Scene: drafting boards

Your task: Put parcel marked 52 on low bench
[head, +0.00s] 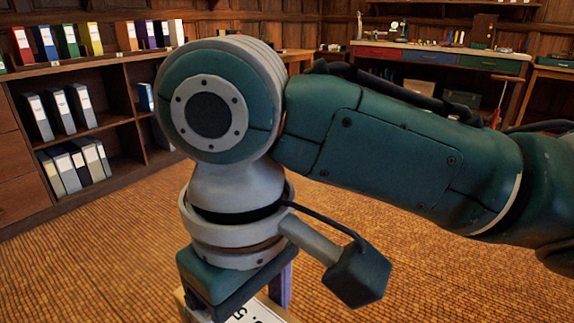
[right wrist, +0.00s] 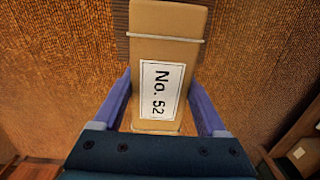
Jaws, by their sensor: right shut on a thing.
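The parcel marked 52 (right wrist: 167,22) is a tan, oblong package with a pale strap and a white label reading "No. 52". My right gripper (right wrist: 161,80) is shut on it, with one blue finger against each side. In the head view, part of the parcel's white label (head: 256,313) shows at the bottom edge under my right gripper; my arm hides most of the rest. The parcel is held above the woven floor. I cannot pick out a low bench for sure in either view. My left gripper is not in view.
A shelf unit (head: 108,70) with several coloured binders stands at the left. A long workbench (head: 437,57) with red, blue and green drawers stands against the back wall, with small items on top. The woven floor (head: 90,265) is open at the left front.

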